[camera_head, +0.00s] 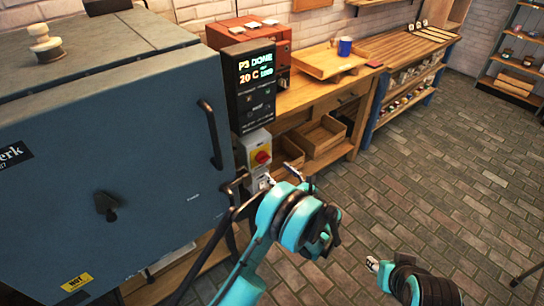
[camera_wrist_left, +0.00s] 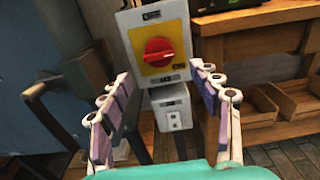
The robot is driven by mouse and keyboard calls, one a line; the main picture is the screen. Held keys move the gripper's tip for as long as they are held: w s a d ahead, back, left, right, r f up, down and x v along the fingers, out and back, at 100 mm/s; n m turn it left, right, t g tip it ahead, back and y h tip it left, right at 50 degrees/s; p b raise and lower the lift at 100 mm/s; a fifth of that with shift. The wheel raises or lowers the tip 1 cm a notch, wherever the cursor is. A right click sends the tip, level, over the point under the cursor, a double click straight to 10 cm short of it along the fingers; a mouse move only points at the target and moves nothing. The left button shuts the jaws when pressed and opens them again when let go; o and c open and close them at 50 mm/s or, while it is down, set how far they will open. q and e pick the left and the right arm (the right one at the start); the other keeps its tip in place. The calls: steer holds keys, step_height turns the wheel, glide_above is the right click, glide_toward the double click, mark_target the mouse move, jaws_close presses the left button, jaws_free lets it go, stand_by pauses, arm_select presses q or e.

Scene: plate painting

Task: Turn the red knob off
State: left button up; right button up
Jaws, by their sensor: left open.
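The red knob (camera_head: 262,157) is a round rotary switch on a yellow plate, on a light grey switch box (camera_head: 247,148) beside the big blue kiln (camera_head: 130,165). In the left wrist view the knob (camera_wrist_left: 158,50) faces me, its raised grip lying roughly crosswise. My left gripper (camera_head: 266,179) is open just in front of and below the knob in the head view. In the left wrist view its fingers (camera_wrist_left: 160,76) stand either side of the switch box, apart from the knob, with nothing between them. My right gripper (camera_head: 373,265) is low at the bottom right, its jaws too small to judge.
A black display panel (camera_head: 253,86) hangs above the switch box, reading "P3 DONE" and "20 C". A grey socket box (camera_wrist_left: 172,112) is below the switch. A wooden workbench (camera_head: 310,95) with trays stands to the right. The paved floor (camera_head: 430,190) is clear at right.

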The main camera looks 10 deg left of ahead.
mark_target(263, 158)
arm_select(q)
steer(key=b+x, duration=0.2)
steer(key=x, duration=0.5)
steer(key=shift+w+a, duration=0.2)
steer(key=shift+a, duration=0.15)
steer(key=shift+c, duration=0.3)
steer(key=c, duration=1.1)
